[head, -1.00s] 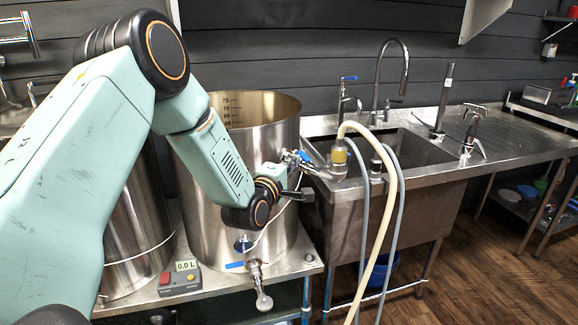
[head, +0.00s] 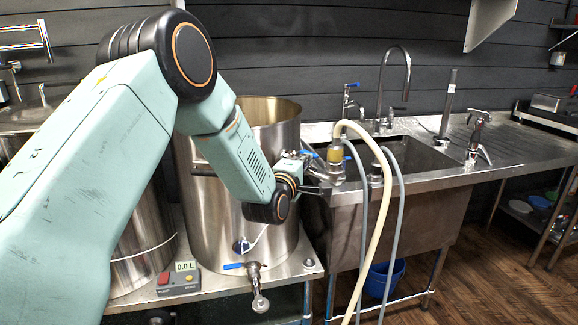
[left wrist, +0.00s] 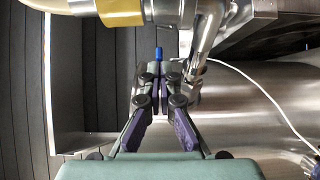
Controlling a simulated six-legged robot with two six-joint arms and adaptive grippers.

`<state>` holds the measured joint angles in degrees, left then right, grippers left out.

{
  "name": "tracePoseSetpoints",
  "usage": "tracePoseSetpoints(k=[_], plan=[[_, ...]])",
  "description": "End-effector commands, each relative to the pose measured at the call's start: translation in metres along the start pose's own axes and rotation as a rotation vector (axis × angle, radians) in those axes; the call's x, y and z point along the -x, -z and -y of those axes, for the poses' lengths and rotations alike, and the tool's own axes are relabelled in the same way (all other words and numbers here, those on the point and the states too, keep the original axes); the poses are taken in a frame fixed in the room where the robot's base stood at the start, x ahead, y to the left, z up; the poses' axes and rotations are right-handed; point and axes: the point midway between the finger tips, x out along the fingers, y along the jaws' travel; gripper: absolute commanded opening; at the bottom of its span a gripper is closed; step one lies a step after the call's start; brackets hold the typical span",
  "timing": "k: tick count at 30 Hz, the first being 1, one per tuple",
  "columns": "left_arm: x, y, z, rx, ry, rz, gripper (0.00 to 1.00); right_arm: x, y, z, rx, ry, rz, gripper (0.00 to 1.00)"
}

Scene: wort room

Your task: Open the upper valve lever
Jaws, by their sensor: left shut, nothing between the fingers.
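The upper valve (head: 293,163) is at the right side of the open steel kettle (head: 205,222). Its blue lever (head: 308,154) shows just above my left wrist in the head view. In the left wrist view the blue lever tip (left wrist: 158,53) sticks up just beyond my left gripper (left wrist: 160,72). The fingers are shut and empty, close to the lever and the steel valve pipe (left wrist: 197,70). I cannot tell whether they touch. The rest of the lever is hidden behind the fingers. My right gripper is not in view.
A lower valve (head: 254,275) with a blue handle (head: 233,266) is on the kettle's front. A control box (head: 179,281) reads 0.0 L. Hoses (head: 380,220) hang before the sink (head: 425,157), close to the upper valve.

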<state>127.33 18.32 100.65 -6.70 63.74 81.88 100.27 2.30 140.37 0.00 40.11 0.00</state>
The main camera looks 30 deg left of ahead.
Motion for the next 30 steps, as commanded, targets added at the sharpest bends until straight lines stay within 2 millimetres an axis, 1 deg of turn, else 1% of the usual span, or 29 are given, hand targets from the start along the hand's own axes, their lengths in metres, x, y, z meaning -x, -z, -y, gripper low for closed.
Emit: tracePoseSetpoints(k=[4, 15, 30], plan=[[-0.0035, -0.0044, 0.0006, 0.000, 0.000, -0.001, 0.00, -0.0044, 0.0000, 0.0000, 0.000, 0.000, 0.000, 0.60], [-0.0061, -0.0096, -0.0008, -0.001, -0.001, -0.001, 0.00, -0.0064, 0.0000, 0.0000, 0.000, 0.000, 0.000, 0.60], [-0.0063, -0.0097, -0.0016, -0.002, -0.003, 0.000, 0.00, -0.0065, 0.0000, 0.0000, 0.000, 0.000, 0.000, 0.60]])
